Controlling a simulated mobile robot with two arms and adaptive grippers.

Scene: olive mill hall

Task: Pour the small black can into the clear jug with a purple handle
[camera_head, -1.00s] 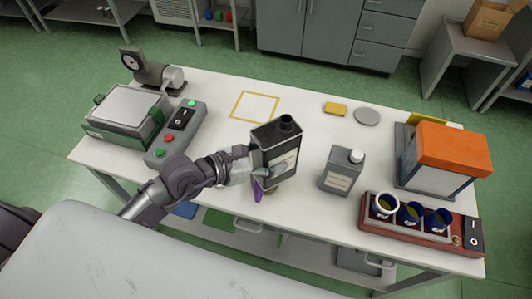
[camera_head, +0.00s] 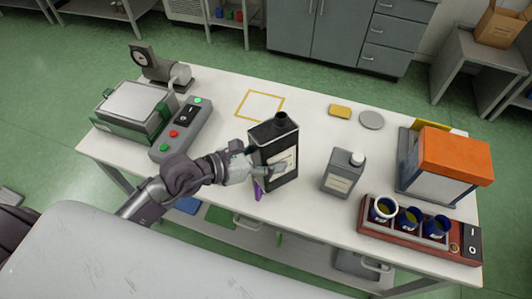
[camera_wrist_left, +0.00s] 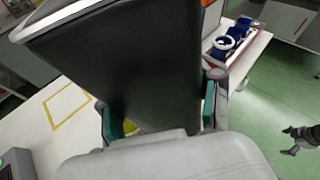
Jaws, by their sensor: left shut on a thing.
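My left gripper (camera_head: 262,167) is shut on the black can (camera_head: 270,141), which has a pale label and an open spout on top. The can stands roughly upright, held over the front part of the table. In the left wrist view the can (camera_wrist_left: 140,70) fills the middle between the finger pads. Of the clear jug, only the purple handle (camera_head: 258,190) shows clearly below the gripper; the can and fingers hide most of the rest. My right gripper (camera_wrist_left: 291,140) shows small at the right of the left wrist view, fingers apart and empty, away from the table.
A grey can with a white cap (camera_head: 343,172) stands right of the black can. A red rack (camera_head: 372,230) holds blue cups at the front right. An orange-topped box (camera_head: 450,155) and a switch box (camera_head: 182,129) flank the work area. A yellow square outline (camera_head: 260,105) is empty.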

